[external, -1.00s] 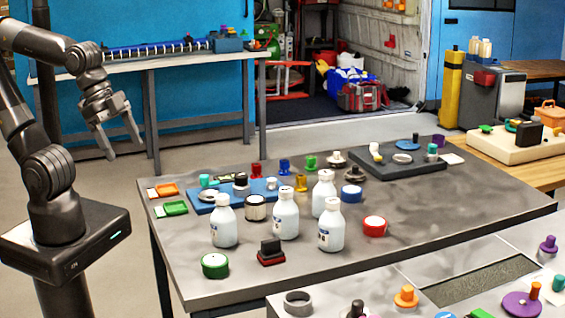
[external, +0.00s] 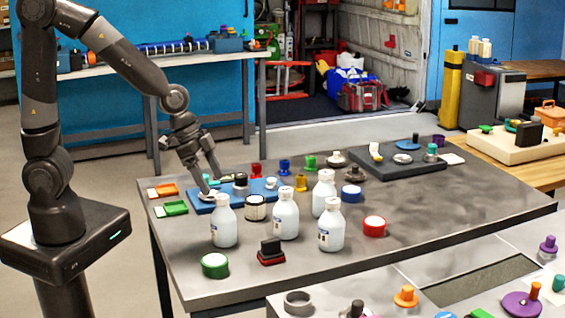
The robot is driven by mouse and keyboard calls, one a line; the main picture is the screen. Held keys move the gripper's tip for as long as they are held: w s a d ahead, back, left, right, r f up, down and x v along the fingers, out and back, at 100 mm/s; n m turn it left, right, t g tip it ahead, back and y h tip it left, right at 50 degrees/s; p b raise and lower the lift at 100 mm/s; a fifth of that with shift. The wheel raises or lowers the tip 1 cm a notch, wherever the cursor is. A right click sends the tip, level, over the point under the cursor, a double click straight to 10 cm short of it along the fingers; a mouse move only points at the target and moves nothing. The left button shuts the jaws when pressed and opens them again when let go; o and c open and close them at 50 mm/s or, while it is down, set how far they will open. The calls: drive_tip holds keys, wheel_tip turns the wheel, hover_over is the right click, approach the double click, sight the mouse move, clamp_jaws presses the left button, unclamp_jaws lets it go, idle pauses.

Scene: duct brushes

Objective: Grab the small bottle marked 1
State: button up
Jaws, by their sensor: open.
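Several small white bottles with pale caps stand upright on the grey table: a left one (external: 223,228), a middle one (external: 286,218), a back one (external: 324,190) and a front right one (external: 331,230). Their bluish labels are too small to read, so I cannot tell which is marked 1. My gripper (external: 213,186) is open and empty, pointing down over the left end of the blue board (external: 262,191). It is behind and slightly left of the left bottle, apart from all the bottles in the picture.
Around the bottles are a black-and-white round tin (external: 256,208), a green round tin (external: 215,266), a red round tin (external: 374,226) and a black-and-red stamp (external: 271,252). A dark board (external: 400,163) with small parts lies at the back. The table's right side is clear.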

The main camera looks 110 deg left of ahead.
sight(225, 206)
drive_tip(key=shift+d+x, duration=0.15)
drive_tip(key=shift+x, duration=2.15)
drive_tip(key=shift+d+x, duration=0.15)
drive_tip(key=shift+x, duration=2.2)
drive_tip(key=shift+w, duration=0.1)
drive_tip(key=shift+r, duration=0.1)
drive_tip(key=shift+c, duration=0.3)
drive_tip(key=c, duration=1.2)
